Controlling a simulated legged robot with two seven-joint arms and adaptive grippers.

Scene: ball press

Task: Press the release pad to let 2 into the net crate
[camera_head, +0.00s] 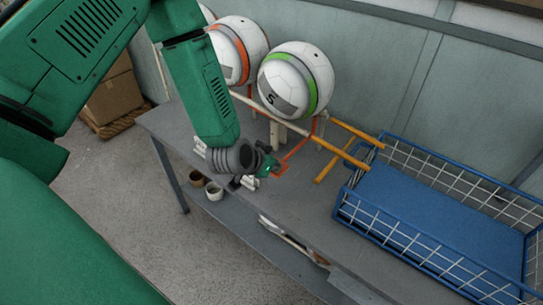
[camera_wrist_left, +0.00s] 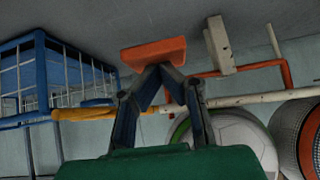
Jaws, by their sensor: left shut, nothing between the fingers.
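The orange release pad (camera_head: 281,171) sits low at the front of the ball rack. My left gripper (camera_head: 270,165) is shut and empty right at the pad. In the left wrist view my fingertips (camera_wrist_left: 160,70) meet in front of the orange pad (camera_wrist_left: 153,54); I cannot tell whether they touch it. A white ball with a green band (camera_head: 296,80) is at the front of the rack. A ball with an orange band (camera_head: 238,50) is behind it, and part of another shows further back. The blue net crate (camera_head: 347,207) stands at the right, with no ball visible inside. My right gripper is not in view.
Orange rails (camera_head: 345,152) lead from the rack toward the crate. The grey table (camera_head: 305,200) has bare room in front of them. Small cups (camera_head: 214,191) stand on a lower shelf. A wall is behind.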

